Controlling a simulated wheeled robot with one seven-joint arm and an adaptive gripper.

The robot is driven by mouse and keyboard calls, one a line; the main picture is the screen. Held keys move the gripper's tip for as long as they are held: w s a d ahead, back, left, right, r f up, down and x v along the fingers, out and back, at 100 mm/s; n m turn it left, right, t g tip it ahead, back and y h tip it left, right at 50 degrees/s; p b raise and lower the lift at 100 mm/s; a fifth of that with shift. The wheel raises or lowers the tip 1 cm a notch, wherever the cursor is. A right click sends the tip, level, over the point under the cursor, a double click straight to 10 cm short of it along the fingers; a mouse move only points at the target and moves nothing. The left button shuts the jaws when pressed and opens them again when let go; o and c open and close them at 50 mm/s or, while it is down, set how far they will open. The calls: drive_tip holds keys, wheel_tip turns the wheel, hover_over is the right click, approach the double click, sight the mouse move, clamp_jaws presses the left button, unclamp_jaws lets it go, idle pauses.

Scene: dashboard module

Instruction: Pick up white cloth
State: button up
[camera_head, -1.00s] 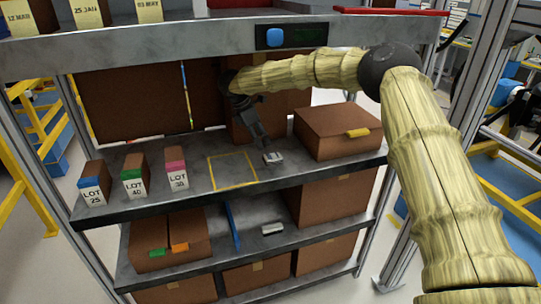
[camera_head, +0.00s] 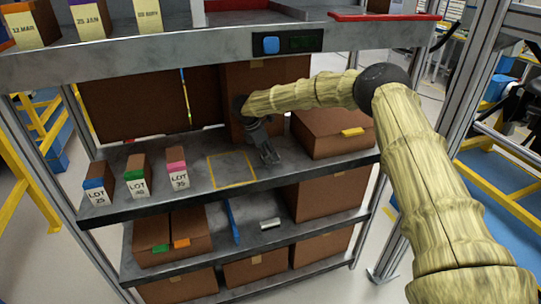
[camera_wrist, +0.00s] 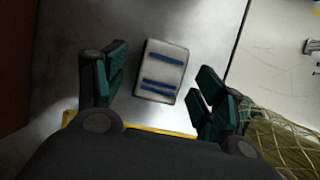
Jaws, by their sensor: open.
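The white cloth (camera_wrist: 161,72) is a small folded rectangle with blue stripes. In the wrist view it lies on the grey shelf, between and ahead of my two open fingers. My gripper (camera_wrist: 157,92) has a clear gap on each side of the cloth and does not visibly touch it. In the head view my gripper (camera_head: 268,158) points down close to the middle shelf, right of the yellow outlined square. There the cloth is hidden behind my gripper.
The yellow outlined square (camera_head: 232,170) on the middle shelf (camera_head: 205,192) is empty. Several lot boxes, one being LOT 35 (camera_head: 178,168), stand to its left. A brown box (camera_head: 325,136) stands close on the right. The upper shelf (camera_head: 180,50) overhangs. A white roll (camera_head: 270,224) lies below.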

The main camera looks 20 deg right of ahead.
drive_tip(key=shift+s+d+f, duration=0.1)
drive_tip(key=shift+d+f, duration=0.25)
drive_tip(key=shift+f, duration=0.25)
drive_tip(key=c, duration=1.1)
drive_tip(key=shift+r, duration=0.1)
wheel_tip(320, 180, up, 3)
drive_tip(key=b, duration=0.2)
drive_tip(key=shift+r+b, duration=0.1)
drive_tip(key=shift+b, duration=0.3)
drive_tip(key=s+a+b, duration=0.1)
drive_tip(key=s+b, duration=0.1)
drive_tip(key=s, duration=0.3)
drive_tip(key=s+a+r+b, duration=0.1)
drive_tip(key=s+b, duration=0.1)
drive_tip(key=s, duration=0.3)
drive_tip(key=s+a+b, duration=0.1)
drive_tip(key=s, duration=0.4)
drive_tip(key=shift+s+a+r+b, duration=0.1)
drive_tip(key=shift+s+r+b, duration=0.2)
drive_tip(key=shift+s+b, duration=0.1)
drive_tip(key=shift+w, duration=0.1)
